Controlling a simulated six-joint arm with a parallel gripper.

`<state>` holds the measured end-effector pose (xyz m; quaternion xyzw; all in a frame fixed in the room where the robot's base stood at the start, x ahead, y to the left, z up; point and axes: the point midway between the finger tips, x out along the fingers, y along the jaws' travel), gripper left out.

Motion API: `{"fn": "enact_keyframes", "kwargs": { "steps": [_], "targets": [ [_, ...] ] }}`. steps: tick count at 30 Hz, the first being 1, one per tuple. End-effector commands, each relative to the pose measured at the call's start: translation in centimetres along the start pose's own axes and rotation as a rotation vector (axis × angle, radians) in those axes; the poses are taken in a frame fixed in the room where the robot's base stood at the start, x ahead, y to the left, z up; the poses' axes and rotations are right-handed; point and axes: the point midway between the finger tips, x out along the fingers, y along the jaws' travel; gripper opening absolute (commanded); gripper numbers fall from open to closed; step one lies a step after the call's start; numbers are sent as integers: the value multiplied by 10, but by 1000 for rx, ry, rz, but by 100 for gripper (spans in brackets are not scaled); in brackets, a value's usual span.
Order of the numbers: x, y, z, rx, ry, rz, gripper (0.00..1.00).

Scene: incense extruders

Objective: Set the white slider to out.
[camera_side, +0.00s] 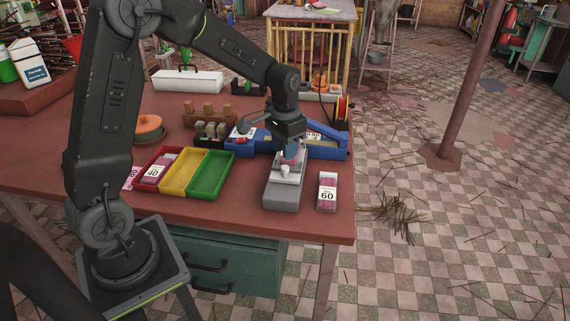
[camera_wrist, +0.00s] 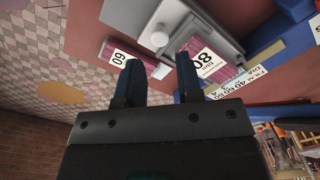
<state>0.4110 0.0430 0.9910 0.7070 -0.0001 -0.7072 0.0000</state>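The white slider (camera_side: 286,172) sits on top of a long grey block (camera_side: 281,196) near the front right of the table. In the wrist view, what looks like this slider shows as a pale slab with a round white knob (camera_wrist: 159,37). My gripper (camera_side: 290,155) points down over the far end of the slider. In the wrist view my gripper (camera_wrist: 158,60) has its two dark fingers apart, with the knob showing beyond the gap. I see nothing held. Whether a fingertip touches the slider, I cannot tell. I see no readable in or out mark.
A pink pack marked 60 (camera_side: 327,193) lies right of the block. A pack marked 80 (camera_wrist: 203,62) lies close by the right finger. A blue device (camera_side: 328,149) stands behind. Red, yellow (camera_side: 184,174) and green (camera_side: 211,176) trays lie left. The table's right edge is near.

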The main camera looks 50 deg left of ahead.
Motion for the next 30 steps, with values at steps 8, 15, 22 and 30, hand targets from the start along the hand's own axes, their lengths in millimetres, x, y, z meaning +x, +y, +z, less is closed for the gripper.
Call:
{"fn": "enact_keyframes", "kwargs": {
  "steps": [8, 15, 22, 30],
  "targets": [
    [44, 0, 0, 0, -3, 1, 33],
    [55, 0, 0, 0, 0, 0, 33],
    [55, 0, 0, 0, 1, 0, 31],
    [54, 0, 0, 0, 1, 0, 5]
  ]
}}
